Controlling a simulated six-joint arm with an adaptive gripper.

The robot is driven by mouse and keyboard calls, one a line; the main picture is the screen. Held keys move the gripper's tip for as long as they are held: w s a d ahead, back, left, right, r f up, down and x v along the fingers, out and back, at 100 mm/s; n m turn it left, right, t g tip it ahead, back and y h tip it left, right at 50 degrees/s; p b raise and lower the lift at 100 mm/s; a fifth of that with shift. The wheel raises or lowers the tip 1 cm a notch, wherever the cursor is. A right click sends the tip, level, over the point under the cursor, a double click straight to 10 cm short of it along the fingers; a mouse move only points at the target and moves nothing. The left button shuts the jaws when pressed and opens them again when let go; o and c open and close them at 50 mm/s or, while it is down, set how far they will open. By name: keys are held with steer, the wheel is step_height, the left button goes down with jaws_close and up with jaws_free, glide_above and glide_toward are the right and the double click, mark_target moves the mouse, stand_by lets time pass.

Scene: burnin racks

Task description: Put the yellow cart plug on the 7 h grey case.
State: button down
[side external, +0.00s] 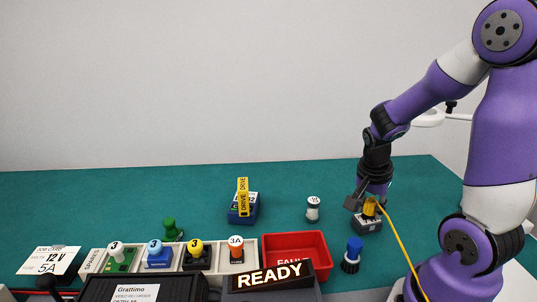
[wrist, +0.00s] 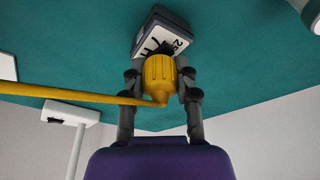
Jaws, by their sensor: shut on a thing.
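The yellow cart plug (wrist: 160,77) is held between the fingers of my gripper (wrist: 161,84) in the wrist view, with its yellow cable running off to the left. In the side external view the plug (side external: 370,207) is at the top of the grey case (side external: 367,224), and my gripper (side external: 368,196) is around it. The grey case also shows in the wrist view (wrist: 150,28), with a white label that reads partly "7" and "25". The plug's tip overlaps the case's near end; I cannot tell whether it is fully seated.
A blue case (side external: 242,216) with a yellow DRIVE tag stands left. A white-topped jar (side external: 313,208), a blue-capped knob (side external: 352,255) and a red FAULT tray (side external: 296,248) are nearby. A spares rack (side external: 90,262) holds several numbered plugs. A READY sign (side external: 270,276) stands in front.

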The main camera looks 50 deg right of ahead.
steer(key=c, duration=0.6)
jaws_free()
steer(key=shift+f, duration=0.15)
steer(key=v, duration=1.2)
steer(key=w+a+r+n+t+y, duration=0.2)
steer(key=a+n+t, duration=0.3)
steer(key=a+n, duration=0.8)
steer(key=n+y, duration=0.1)
steer(key=n, duration=0.4)
steer(key=shift+w+t, duration=0.15)
steer(key=shift+t, duration=0.15)
steer(key=shift+a+r, duration=0.1)
steer(key=shift+r, duration=0.05)
